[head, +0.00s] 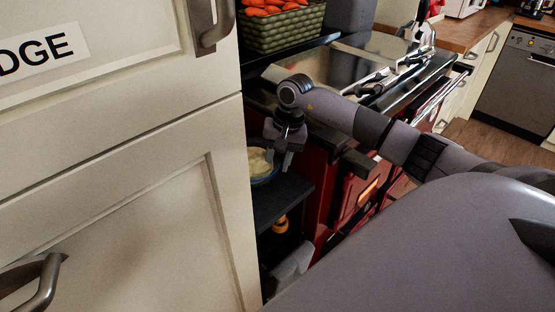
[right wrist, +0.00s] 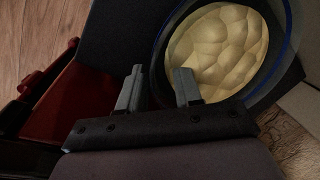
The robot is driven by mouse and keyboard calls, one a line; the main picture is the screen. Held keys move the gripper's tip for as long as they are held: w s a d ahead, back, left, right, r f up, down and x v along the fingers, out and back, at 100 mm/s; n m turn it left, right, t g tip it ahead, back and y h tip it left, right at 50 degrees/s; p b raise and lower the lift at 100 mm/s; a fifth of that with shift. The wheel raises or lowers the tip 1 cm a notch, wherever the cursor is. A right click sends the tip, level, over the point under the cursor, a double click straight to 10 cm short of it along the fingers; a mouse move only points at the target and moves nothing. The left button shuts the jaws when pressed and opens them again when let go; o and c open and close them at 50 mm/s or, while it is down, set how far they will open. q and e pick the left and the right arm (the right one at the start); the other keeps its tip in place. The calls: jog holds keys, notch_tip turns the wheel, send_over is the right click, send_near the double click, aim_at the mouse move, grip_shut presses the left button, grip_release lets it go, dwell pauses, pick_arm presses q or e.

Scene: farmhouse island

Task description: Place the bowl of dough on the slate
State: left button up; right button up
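The bowl of dough (head: 260,165) has a blue rim and pale, lumpy dough. It sits beside the cupboard, partly hidden by my right gripper (head: 282,158) and the cupboard edge. A flat dark slab, apparently the slate (head: 282,197), lies under the bowl; I cannot tell whether they touch. In the right wrist view, the bowl of dough (right wrist: 222,48) is at upper right. My right gripper's fingers (right wrist: 158,88) are apart, one outside the bowl's near rim and one over its inside. The slab (right wrist: 112,35) also shows there.
A cream cupboard (head: 120,150) stands close on the left. A red range cooker (head: 345,200) is to the right of the slab. A basket of carrots (head: 282,28) stands behind. An orange object (head: 280,225) is below the slab.

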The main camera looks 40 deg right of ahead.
jog(key=shift+r, duration=0.1)
jog(key=shift+r, duration=0.2)
notch_tip(320, 180, up, 12)
jog(key=s+d, duration=0.1)
jog(key=shift+s+d+f+b, duration=0.25)
jog(key=shift+d+b, duration=0.1)
jog(key=shift+b, duration=0.05)
dwell(0.3)
